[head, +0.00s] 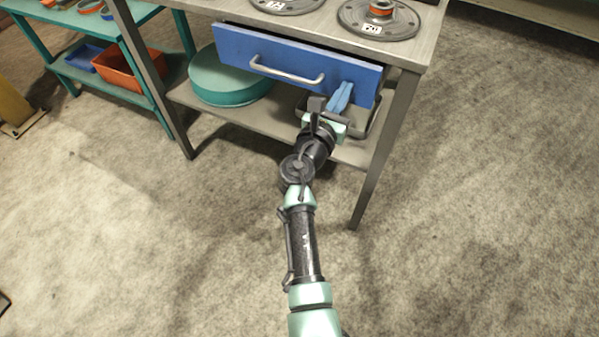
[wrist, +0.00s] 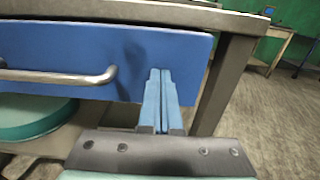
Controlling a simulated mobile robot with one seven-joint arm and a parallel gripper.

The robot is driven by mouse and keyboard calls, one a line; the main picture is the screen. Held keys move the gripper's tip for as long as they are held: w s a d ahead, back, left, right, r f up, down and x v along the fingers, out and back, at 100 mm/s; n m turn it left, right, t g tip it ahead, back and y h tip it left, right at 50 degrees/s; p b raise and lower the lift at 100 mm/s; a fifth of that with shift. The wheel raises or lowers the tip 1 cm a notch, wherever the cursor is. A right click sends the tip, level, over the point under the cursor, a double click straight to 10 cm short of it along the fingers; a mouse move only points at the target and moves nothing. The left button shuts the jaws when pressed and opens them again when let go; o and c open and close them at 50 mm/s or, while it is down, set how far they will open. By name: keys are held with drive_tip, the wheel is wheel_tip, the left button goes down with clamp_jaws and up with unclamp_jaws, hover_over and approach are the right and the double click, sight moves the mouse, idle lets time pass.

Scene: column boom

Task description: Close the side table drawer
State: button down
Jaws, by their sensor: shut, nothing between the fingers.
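The blue drawer front (head: 230,44) with its silver bar handle (head: 288,72) is set under the top of the side table (head: 408,50). In the head view the drawer front stands out a little from the table frame. The wrist view shows the drawer front (wrist: 50,45) and handle (wrist: 60,76) close up. My gripper (head: 341,92) has its blue fingers together with nothing between them. The fingertips (wrist: 160,72) are at the right part of the drawer front, right of the handle. I cannot tell whether they touch it.
A round teal container (head: 228,80) stands on the lower shelf (head: 290,118). Discs (head: 380,22) lie on the tabletop. The table's right front leg (head: 385,150) is close to my gripper. A teal bench (head: 85,75) with bins stands at left. The floor in front is clear.

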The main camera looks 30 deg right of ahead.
drive_tip(key=shift+r+b+x, duration=0.15)
drive_tip(key=shift+b+x, duration=0.1)
drive_tip(key=shift+x, duration=0.6)
drive_tip(key=shift+r+b+x, duration=0.15)
drive_tip(key=shift+b+x, duration=0.1)
drive_tip(key=shift+x, duration=0.6)
